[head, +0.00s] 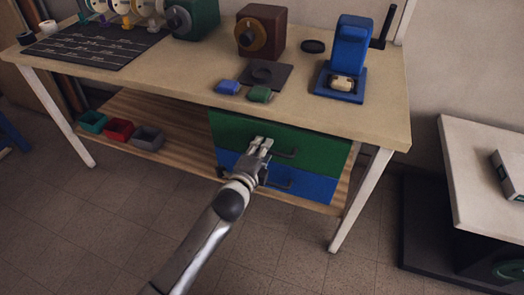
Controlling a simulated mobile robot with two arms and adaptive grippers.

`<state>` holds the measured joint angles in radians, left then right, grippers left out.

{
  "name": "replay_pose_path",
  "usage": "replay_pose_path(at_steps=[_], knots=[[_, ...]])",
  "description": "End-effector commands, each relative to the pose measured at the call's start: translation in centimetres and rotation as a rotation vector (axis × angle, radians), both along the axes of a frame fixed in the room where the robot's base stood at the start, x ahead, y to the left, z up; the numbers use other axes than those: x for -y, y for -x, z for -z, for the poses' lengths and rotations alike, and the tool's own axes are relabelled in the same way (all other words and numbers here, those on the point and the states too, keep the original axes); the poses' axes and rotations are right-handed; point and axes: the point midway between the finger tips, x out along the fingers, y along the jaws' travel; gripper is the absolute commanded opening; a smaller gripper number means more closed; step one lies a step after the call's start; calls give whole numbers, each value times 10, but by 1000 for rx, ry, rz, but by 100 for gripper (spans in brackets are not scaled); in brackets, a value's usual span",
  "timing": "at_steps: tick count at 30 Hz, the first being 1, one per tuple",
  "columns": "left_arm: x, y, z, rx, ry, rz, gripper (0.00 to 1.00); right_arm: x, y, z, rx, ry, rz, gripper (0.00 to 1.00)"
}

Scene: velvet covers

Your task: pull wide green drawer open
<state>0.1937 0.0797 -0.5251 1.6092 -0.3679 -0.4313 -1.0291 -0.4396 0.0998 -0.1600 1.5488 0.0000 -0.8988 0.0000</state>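The wide green drawer (325,150) is under the workbench top, above a blue drawer (311,187). Its front looks level with the blue one, and no gap shows. A dark bar handle (286,154) sits on the green front. My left gripper (263,143) is in front of the green drawer, at the left end of this handle. Its two pale fingers point up and away from me and show close together. I cannot tell whether they touch the handle or have it between them. The gripper hides part of the green front and the handle's left end. My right gripper is not in view.
The blue drawer's handle (281,186) lies just below my gripper. The workbench (190,75) carries a blue press (348,50), a brown box (262,30) and small blocks. Teal, red and grey bins stand on the lower shelf (180,135). The floor in front is clear.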

Motion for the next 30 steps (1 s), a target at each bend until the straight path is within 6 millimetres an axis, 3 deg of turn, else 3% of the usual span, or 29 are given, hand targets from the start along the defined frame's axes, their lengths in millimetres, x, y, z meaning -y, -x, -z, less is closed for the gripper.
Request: replay_pose_path(at_steps=[11,19,30], knots=[[1,-5,1,0,0,0,34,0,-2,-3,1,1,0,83],[1,-5,1,0,0,0,0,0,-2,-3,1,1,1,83],[1,-5,1,-1,-1,-1,0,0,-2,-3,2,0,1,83]])
